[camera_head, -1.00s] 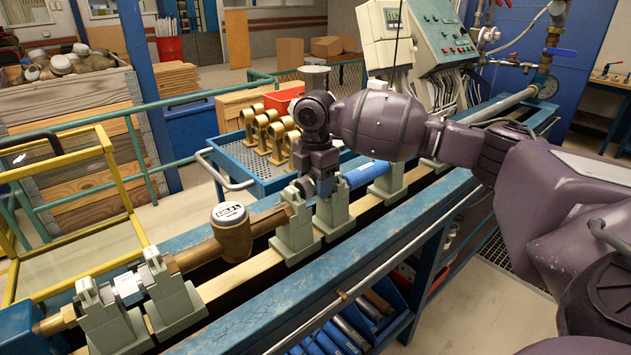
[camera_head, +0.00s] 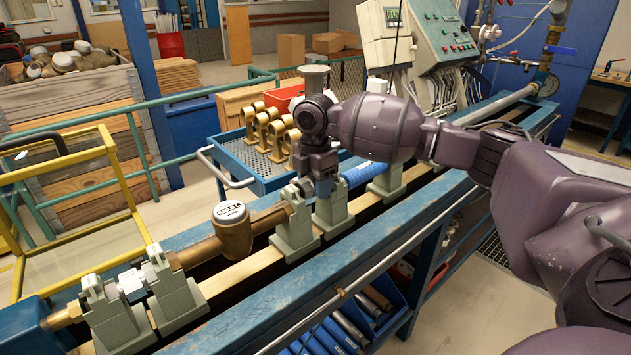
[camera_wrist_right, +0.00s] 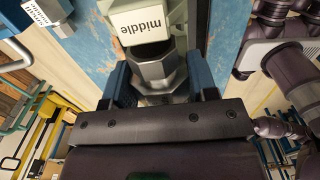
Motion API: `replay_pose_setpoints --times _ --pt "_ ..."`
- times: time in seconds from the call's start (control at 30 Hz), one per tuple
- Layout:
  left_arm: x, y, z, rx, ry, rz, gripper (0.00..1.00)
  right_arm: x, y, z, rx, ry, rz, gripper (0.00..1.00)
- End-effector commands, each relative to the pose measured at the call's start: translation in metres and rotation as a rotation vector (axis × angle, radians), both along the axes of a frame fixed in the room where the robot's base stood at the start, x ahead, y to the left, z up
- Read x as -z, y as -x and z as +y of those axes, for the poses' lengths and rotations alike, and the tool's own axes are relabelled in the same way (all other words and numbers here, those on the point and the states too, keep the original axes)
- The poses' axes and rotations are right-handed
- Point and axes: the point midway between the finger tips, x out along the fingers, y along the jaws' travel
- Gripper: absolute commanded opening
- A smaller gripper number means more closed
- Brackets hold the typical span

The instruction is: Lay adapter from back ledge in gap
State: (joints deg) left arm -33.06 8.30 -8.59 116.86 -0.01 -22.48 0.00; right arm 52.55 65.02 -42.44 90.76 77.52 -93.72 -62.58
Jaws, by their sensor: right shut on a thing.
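My right gripper (camera_head: 322,186) is over the narrow gap between two grey-green clamp stands, the left one (camera_head: 294,232) and the right one (camera_head: 333,212), on the bench rail. In the right wrist view its blue fingers (camera_wrist_right: 158,82) are shut on a silvery hex-sided adapter (camera_wrist_right: 158,72). A pale block marked "middle" (camera_wrist_right: 140,22) stands close beyond the adapter. In the head view the gripper hides most of the adapter, so I cannot tell whether it touches the stands. My left gripper is not in view.
A brass meter (camera_head: 232,230) sits in the pipe line to the left. Another silvery adapter (camera_head: 132,284) lies between the front-left stands. A blue pipe (camera_head: 363,172) runs right of the gap. A blue tray (camera_head: 262,172) with several brass fittings stands behind.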

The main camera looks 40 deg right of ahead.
Motion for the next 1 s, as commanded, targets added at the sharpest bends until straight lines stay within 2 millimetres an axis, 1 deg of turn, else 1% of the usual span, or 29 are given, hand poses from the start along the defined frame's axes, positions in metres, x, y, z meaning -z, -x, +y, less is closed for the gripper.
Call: replay_pose_setpoints --times 0.47,1.0 --pt "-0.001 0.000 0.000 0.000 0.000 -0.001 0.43 0.001 0.000 0.000 0.000 -0.001 0.000 0.19" --pt "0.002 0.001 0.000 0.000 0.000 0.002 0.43 0.021 0.000 0.000 -0.001 -0.001 0.001 0.19"
